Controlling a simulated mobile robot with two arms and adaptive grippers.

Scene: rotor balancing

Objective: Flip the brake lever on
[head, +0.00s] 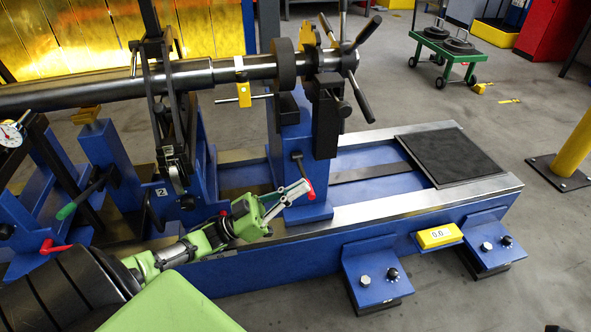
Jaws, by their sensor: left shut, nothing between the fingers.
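The brake lever appears to be the short dark lever with a red tip (310,194) on the blue pedestal under the right end of the shaft. It hangs down from a pivot on the pedestal's front face. My left gripper (301,188) reaches in from the lower left. Its grey fingers are shut with nothing between them, and their tips are at or right beside the red tip. I cannot tell whether they touch it. My right gripper is not in view.
A long steel shaft (110,88) runs above my arm, with a spoked handwheel (345,60) at its right end. Another red lever (53,247) and a green-tipped lever (67,211) are at left. The blue bed's right part, with a black mat (450,158), is clear.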

